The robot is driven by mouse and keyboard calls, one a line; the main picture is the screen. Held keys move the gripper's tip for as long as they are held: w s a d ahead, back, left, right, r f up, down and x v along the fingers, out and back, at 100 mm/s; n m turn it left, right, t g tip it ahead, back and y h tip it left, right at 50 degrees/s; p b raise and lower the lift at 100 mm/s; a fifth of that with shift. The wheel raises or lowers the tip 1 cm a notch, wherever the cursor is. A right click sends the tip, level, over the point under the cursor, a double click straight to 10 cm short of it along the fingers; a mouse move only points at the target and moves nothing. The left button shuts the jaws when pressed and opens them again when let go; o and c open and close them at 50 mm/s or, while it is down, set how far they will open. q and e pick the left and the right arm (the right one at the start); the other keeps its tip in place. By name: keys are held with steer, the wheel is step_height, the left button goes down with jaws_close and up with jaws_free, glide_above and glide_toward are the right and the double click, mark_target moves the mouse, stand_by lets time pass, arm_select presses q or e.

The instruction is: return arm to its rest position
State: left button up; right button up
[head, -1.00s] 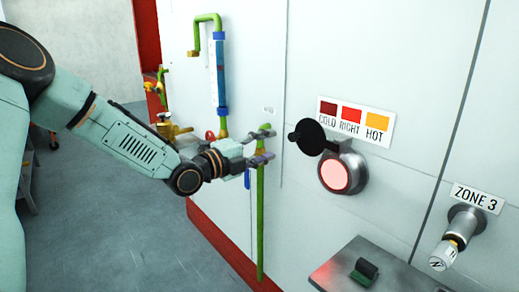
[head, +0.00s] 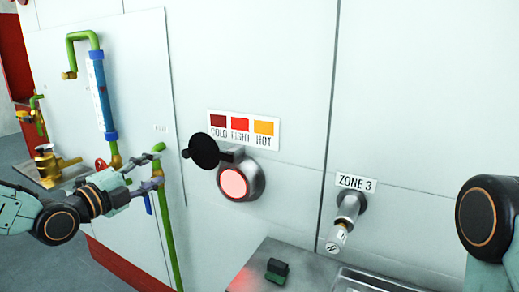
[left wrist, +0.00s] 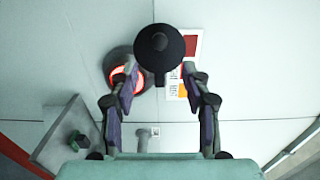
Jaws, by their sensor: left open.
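My left gripper (head: 158,166) is in the left part of the head view, in front of the white wall and left of the round port. Its two fingers are apart, with nothing between them. In the left wrist view the open fingers (left wrist: 160,88) point toward the wall, with the black round cover (left wrist: 160,48) ahead of them. In the head view that cover (head: 204,151) is swung aside, left of the glowing pink port (head: 234,183). A part of my right arm (head: 490,220) shows at the right edge. My right gripper is out of view.
Green piping with a blue sight tube (head: 102,95) and brass valves (head: 48,165) runs along the wall behind my left arm. A metal shelf (head: 250,270) bears a small dark green block (head: 277,271).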

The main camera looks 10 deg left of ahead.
arm_select(q)
steer(key=s+d+f+n+g+y, duration=0.1)
steer(key=s+d+f+n+g, duration=0.25)
steer(key=f+n, duration=0.4)
steer(key=s+d+f+n+g+y+b, duration=0.1)
steer(key=s+d+f+n+g+y, duration=0.1)
steer(key=s+f+n, duration=0.4)
steer(key=s+d+f+n+g+y, duration=0.1)
steer(key=s+d+f+n+g, duration=0.1)
steer(key=f+n, duration=0.7)
steer(key=s+d+f+g, duration=0.1)
steer(key=s+f+g, duration=0.2)
steer(key=s+f, duration=0.3)
steer(key=s+d+f+g+y+b, duration=0.1)
steer(key=s+f+g, duration=0.2)
steer(key=s, duration=1)
steer(key=s+d+f+g+y+b, duration=0.1)
steer(key=s+f+g, duration=0.2)
steer(key=s+f, duration=0.7)
steer(key=shift+s, duration=0.15)
